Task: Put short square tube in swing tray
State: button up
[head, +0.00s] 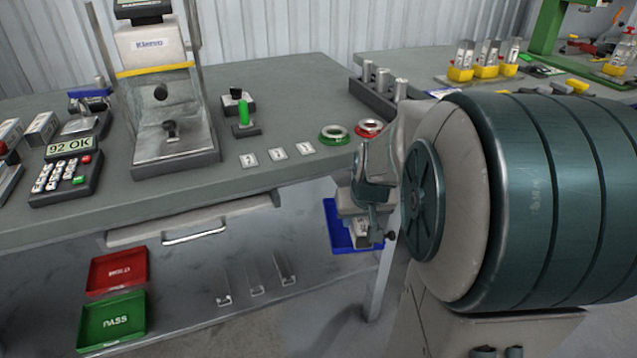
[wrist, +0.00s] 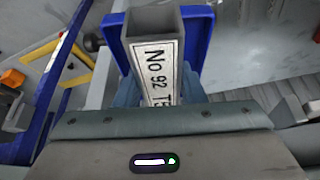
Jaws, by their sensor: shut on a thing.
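The short square tube (wrist: 158,68) is grey and hollow, with a white label reading "No 92". My gripper (wrist: 160,98) is shut on it, and its open end points away from my palm. In the head view my gripper (head: 364,212) hangs beside the table's right front corner, with the tube (head: 362,236) partly hidden below it. The blue swing tray (head: 340,238) lies under and behind the gripper, below table height. In the wrist view the tray (wrist: 198,40) shows behind the tube. I cannot tell whether the tube touches it.
The grey table (head: 290,100) holds a testing machine (head: 170,100), a "92 OK" display (head: 68,147), a green ring (head: 334,134) and a red ring (head: 368,128). A red tray (head: 118,271) and a green PASS tray (head: 112,320) sit lower left. A second bench (head: 430,65) stands behind.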

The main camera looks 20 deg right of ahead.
jog(key=shift+w+d+f, duration=0.1)
jog(key=shift+w+f, duration=0.2)
jog(key=shift+w, duration=0.25)
jog(key=shift+w+d+f, duration=0.1)
jog(key=shift+w+f, duration=0.2)
jog(key=shift+w, duration=0.2)
jog(key=shift+w+d+f+b, duration=0.25)
jog(key=shift+w+f, duration=0.3)
jog(key=shift+w, duration=0.2)
jog(key=shift+w+d+f+b, duration=0.1)
jog(key=shift+w+f+b, duration=0.15)
jog(key=shift+w+f, duration=0.4)
jog(key=shift+f, duration=0.2)
jog(key=o, duration=1.1)
jog(key=shift+r, duration=0.1)
jog(key=shift+c, duration=0.2)
jog(key=shift+r, duration=0.1)
